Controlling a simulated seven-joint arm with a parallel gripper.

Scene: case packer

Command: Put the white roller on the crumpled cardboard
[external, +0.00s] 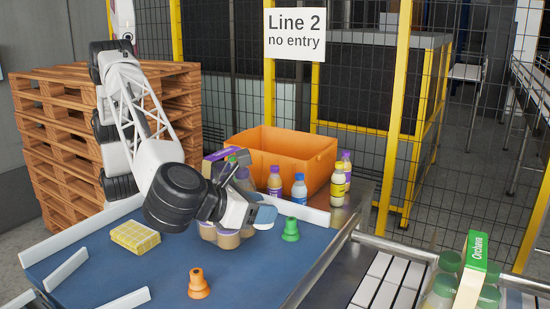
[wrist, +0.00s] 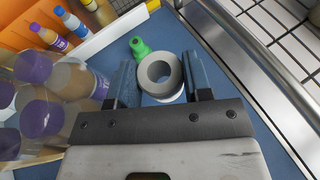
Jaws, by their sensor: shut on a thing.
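The white roller (wrist: 161,77) is a pale ring with a dark round hole, seen end-on in the wrist view. My gripper (wrist: 161,84) is shut on it, one finger on each side. I cannot make out any crumpled cardboard in either view.
The bottle pack (external: 222,233) with purple caps stands close to my gripper. A green cone-like piece (external: 290,230), an orange one (external: 198,284) and a yellow block (external: 135,237) are on the blue surface (external: 95,280). An orange bin (external: 300,152) and bottles stand behind.

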